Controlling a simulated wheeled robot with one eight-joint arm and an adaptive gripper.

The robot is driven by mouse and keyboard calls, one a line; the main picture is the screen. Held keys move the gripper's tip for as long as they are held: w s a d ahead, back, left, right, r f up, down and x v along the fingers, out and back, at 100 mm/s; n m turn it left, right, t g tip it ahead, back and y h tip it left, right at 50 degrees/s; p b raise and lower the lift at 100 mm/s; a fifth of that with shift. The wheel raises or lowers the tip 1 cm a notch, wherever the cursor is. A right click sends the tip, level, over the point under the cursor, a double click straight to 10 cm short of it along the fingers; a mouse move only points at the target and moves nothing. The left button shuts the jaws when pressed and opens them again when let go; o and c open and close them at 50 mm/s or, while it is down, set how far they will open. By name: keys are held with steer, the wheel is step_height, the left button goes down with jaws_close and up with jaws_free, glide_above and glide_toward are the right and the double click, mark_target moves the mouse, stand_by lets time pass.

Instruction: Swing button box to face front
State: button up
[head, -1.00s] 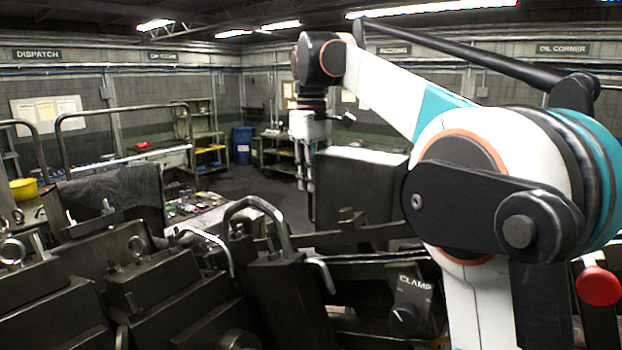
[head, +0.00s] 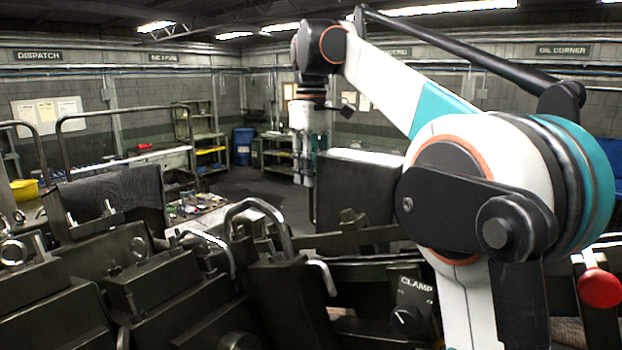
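My gripper (head: 302,180) hangs pointing down from the wrist near the middle of the head view. It is beside the left edge of a large dark box (head: 355,190) with a lighter top. I cannot tell if it touches this box, or whether its fingers are open or shut. A dark panel marked CLAMP (head: 418,287) with a round black knob (head: 405,320) is at the lower middle right. A red mushroom button (head: 601,288) is at the right edge, partly beyond my arm. I cannot tell which of these is the button box.
Dark machine blocks (head: 180,285) and bent metal handles (head: 262,208) fill the foreground. A bench with small parts (head: 205,215) stands behind at left. A blue drum (head: 243,146) and green shelves (head: 205,140) are at the back, with open floor before them.

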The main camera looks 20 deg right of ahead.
steer(key=shift+r, duration=2.65)
steer(key=shift+a+f, duration=0.1)
steer(key=shift+a, duration=0.05)
